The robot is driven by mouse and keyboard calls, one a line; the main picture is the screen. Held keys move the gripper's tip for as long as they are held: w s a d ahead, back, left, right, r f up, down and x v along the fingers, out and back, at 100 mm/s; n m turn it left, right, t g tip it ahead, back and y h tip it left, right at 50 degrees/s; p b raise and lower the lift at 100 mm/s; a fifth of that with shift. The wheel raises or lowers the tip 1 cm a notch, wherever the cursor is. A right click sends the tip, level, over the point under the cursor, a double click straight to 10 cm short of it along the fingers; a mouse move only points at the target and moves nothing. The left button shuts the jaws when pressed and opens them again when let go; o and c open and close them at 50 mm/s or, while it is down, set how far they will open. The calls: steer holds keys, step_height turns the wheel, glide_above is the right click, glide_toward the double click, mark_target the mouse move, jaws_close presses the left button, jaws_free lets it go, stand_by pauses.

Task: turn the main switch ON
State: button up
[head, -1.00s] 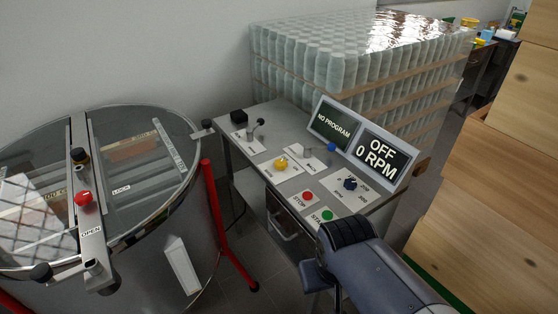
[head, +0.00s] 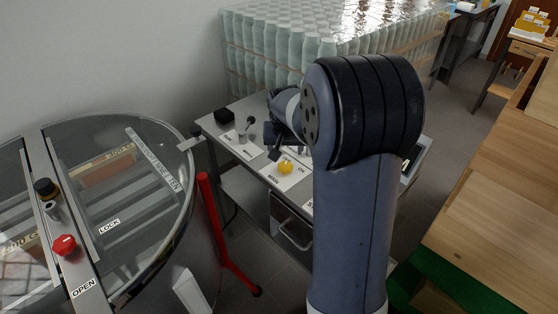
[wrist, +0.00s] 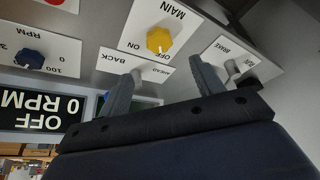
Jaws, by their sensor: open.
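The main switch is a yellow knob (head: 285,168) on a white plate marked MAIN, on the grey console. It also shows in the wrist view (wrist: 159,41), upside down, with ON and OFF marked on its plate; I cannot make out which mark it points to. The upside-down display (wrist: 38,114) reads OFF, 0 RPM. My gripper (wrist: 166,66) is open and empty, its two fingers apart, with the knob just beyond and between the tips in the picture. In the head view, my gripper (head: 273,142) is over the console near the knob, partly hidden by my arm.
Close by are the brake lever (wrist: 233,70) and the blue RPM dial (wrist: 30,59). A black block (head: 224,116) sits on the console's back corner.

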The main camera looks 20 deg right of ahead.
mark_target(285, 165)
steer(key=p+x, duration=0.1)
steer(key=x, duration=0.9)
steer(key=shift+f, duration=0.3)
steer(key=shift+c, duration=0.3)
steer(key=c, duration=0.9)
